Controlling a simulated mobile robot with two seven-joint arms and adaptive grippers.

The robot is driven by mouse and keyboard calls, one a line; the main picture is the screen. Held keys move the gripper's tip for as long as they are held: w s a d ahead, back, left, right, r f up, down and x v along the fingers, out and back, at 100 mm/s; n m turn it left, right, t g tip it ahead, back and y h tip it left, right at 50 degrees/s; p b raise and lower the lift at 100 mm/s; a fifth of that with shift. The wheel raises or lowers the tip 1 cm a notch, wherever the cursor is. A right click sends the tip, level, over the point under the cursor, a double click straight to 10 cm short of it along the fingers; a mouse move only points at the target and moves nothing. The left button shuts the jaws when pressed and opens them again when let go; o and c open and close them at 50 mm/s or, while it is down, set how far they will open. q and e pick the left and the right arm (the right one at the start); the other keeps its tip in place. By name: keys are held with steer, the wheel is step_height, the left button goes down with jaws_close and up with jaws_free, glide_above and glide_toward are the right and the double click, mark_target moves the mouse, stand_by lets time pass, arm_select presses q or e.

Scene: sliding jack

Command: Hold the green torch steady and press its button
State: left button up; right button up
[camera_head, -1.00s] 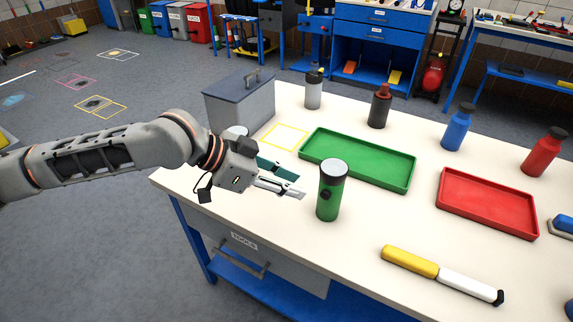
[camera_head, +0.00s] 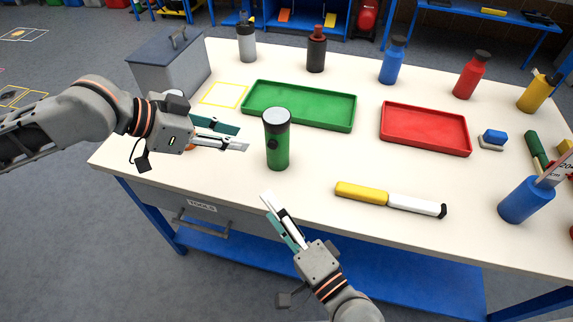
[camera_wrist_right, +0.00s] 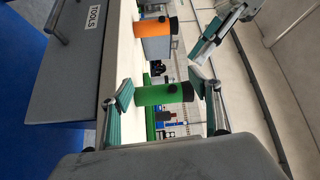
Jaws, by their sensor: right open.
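The green torch (camera_head: 278,152) stands upright on the table, with a black head and a small dark button (camera_head: 271,143) on its side. It also shows in the right wrist view (camera_wrist_right: 150,95), lying between my right fingers in the picture. My left gripper (camera_head: 243,138) is open and empty just left of the torch, fingers pointing at it. It also shows in the right wrist view (camera_wrist_right: 214,36). My right gripper (camera_head: 268,205) is open and empty in front of the torch, over the table's front edge, apart from it.
An orange torch (camera_wrist_right: 155,27) stands beyond; my left gripper mostly hides it in the head view. A green tray (camera_head: 300,120) lies behind the green torch, a red tray (camera_head: 425,147) farther right. A yellow-and-white stick (camera_head: 390,198) lies front right. A grey box (camera_head: 165,78) stands back left.

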mark_target(281, 154)
steer(key=w+m+h, duration=0.1)
steer(key=w+m, duration=0.1)
steer(key=m, duration=0.2)
steer(key=w+d+m+t+h, duration=0.1)
steer(key=w+m, duration=0.2)
steer(key=m, duration=0.1)
steer(key=w+d+r+m+t+h, duration=0.1)
steer(key=w+m, duration=0.1)
steer(key=m, duration=0.3)
steer(key=shift+w, duration=0.35)
steer(key=w+m, duration=0.1)
steer(key=m, duration=0.1)
steer(key=w+m+h, duration=0.1)
steer(key=m, duration=0.2)
steer(key=w+d+f+m, duration=0.1)
steer(key=w+m, duration=0.1)
steer(key=m, duration=0.1)
steer(key=shift+h, duration=0.4)
steer(key=shift+w+f+m, duration=0.2)
steer(key=shift+w+m, duration=0.3)
steer(key=shift+m, duration=0.4)
steer(key=shift+x, duration=3.85)
steer(key=shift+d+f, duration=0.15)
steer(key=shift+c, duration=0.4)
steer(key=c, duration=1.3)
arm_select(q)
jaws_close()
